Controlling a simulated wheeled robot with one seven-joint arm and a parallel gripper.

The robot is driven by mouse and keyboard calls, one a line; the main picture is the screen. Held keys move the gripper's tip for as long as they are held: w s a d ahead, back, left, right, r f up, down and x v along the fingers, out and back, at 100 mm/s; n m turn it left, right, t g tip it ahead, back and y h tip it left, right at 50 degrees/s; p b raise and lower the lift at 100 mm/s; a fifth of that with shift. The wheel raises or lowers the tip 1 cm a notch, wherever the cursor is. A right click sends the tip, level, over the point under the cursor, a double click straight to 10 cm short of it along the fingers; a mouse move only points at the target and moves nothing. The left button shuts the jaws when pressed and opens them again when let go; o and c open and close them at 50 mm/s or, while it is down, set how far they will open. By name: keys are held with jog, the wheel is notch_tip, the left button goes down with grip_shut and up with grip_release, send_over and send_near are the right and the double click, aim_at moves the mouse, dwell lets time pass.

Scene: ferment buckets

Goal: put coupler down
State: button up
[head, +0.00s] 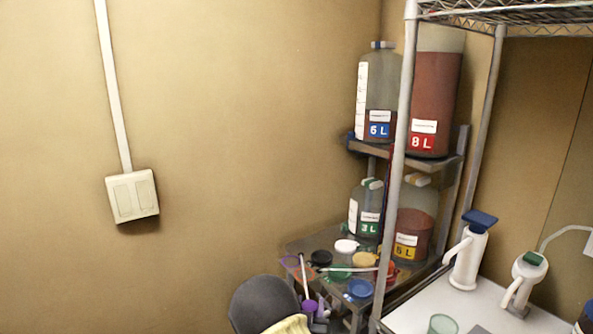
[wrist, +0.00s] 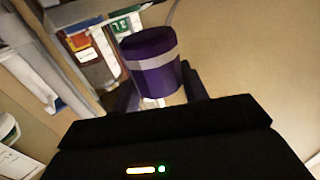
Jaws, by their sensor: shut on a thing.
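A purple coupler (wrist: 150,62) with a pale band around it fills the middle of the wrist view. My gripper (wrist: 157,88) is shut on it, with a dark finger on either side. The lower part of the coupler is partly hidden by the gripper body. In the head view a small purple item (head: 309,307) shows low at the bottom centre, beside a dark rounded shape. I cannot tell whether it is the held coupler.
A low shelf (head: 302,242) bears several coloured lids, close together. Labelled jugs stand behind, including a 3 L jug (head: 367,208) and a 6 L jug (head: 377,90). A wire rack post (head: 396,180) stands in front. A white counter (head: 407,318) holds two white pump-like items.

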jog(key=s+d+f+n+y, duration=0.1)
jog(key=s+d+f, duration=0.1)
jog(key=d+f, duration=0.4)
jog(key=s+d+f+n+y, duration=0.1)
jog(key=d+f, duration=0.4)
jog(key=f, duration=0.5)
jog(key=s+y, duration=0.1)
jog(key=s, duration=0.1)
jog(key=shift+s+d, duration=0.35)
jog(key=shift+d, duration=0.05)
jog(key=shift+f, duration=0.1)
jog(key=s+r, duration=0.1)
jog(key=s, duration=0.1)
jog(key=s+r, duration=0.1)
jog(key=s, duration=0.1)
jog(key=shift+s+r, duration=0.1)
jog(key=shift+r, duration=0.05)
